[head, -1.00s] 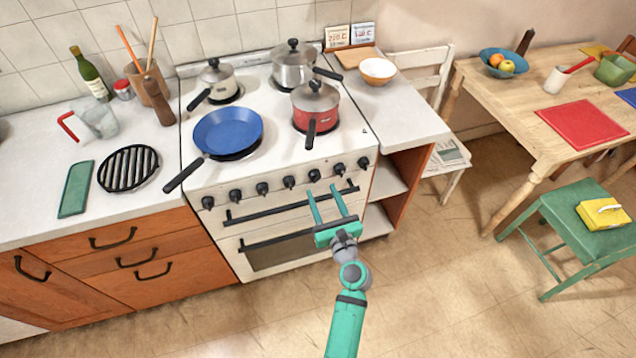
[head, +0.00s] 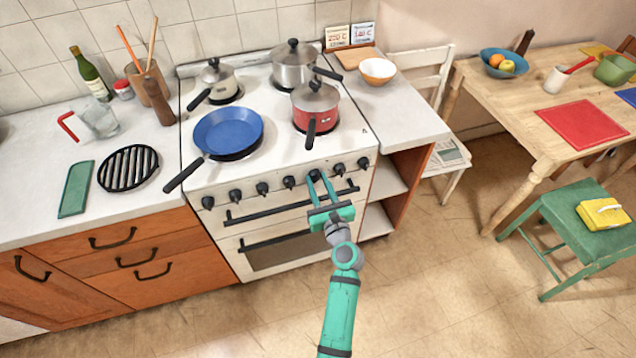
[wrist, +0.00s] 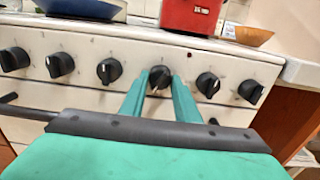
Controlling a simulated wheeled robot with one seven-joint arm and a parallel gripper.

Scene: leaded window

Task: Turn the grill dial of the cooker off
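The white cooker (head: 290,222) has a row of several black dials along its front. My gripper (head: 318,174) is at the dial third from the right, below the red pot. In the wrist view that dial (wrist: 160,77) sits between the two green fingertips, which look closed against its sides. A pale mark on it looks tilted. The neighbouring dials (wrist: 110,71) and (wrist: 208,85) stand clear of the fingers. No dial label is readable, so I cannot tell by name which dial is the grill's.
A red pot (head: 316,108) with its handle over the front edge stands above my gripper. A blue pan (head: 228,132) has its handle jutting out past the front at left. Black rail handles (head: 275,240) run below the dials. The floor (head: 440,270) to the right is clear.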

